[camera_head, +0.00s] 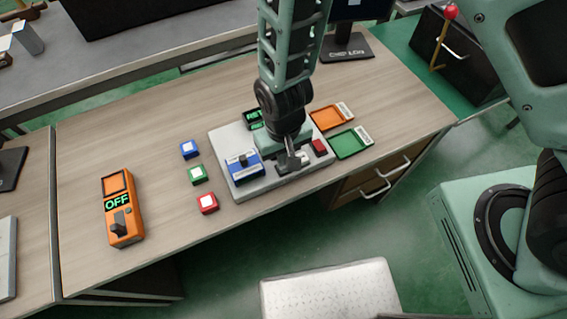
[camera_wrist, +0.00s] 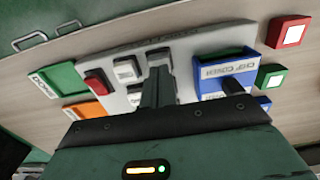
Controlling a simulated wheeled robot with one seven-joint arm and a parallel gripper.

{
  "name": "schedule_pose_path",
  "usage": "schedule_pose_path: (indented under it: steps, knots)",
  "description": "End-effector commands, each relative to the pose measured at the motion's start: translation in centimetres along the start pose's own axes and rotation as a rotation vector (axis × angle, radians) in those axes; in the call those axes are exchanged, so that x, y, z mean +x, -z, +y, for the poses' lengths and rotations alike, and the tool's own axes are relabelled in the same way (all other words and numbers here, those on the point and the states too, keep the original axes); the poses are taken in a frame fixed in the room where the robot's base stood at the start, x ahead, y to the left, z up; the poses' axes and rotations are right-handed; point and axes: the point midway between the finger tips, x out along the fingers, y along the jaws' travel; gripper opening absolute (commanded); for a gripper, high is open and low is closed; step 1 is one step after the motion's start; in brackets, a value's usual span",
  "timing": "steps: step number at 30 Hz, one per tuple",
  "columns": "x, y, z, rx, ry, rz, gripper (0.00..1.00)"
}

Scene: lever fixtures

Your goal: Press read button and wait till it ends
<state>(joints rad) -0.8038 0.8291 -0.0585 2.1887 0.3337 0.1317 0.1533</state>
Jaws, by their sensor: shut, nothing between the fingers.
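A pale grey console (camera_head: 250,190) lies on the wooden table; it also shows in the wrist view (camera_wrist: 213,40). It carries a red button block (camera_head: 318,147), also in the wrist view (camera_wrist: 97,82), and several white buttons, such as one in the wrist view (camera_wrist: 128,70). I cannot read which button is the read button. A blue box (camera_head: 243,167) with a dark lever sits at the console's left. My gripper (camera_head: 293,163) is shut and empty, pointing down over the white buttons; in the wrist view its fingers (camera_wrist: 158,72) overlap them. Contact cannot be told. My arm partly hides a green-lettered display (camera_head: 254,119).
Blue (camera_head: 189,149), green (camera_head: 197,174) and red (camera_head: 208,203) blocks stand left of the console. An orange device (camera_head: 121,222) reading OFF lies farther left. Orange (camera_head: 328,118) and green (camera_head: 349,145) trays lie to the right. The table between the orange device and blocks is clear.

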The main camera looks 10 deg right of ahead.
Motion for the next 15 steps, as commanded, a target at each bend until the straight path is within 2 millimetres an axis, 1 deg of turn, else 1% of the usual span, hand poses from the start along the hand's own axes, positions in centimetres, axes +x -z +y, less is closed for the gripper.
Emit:
schedule_pose_path:
  steps: [15]
  knots:
    - [1.09,0.0,0.0,0.0,0.0,0.0,0.0]
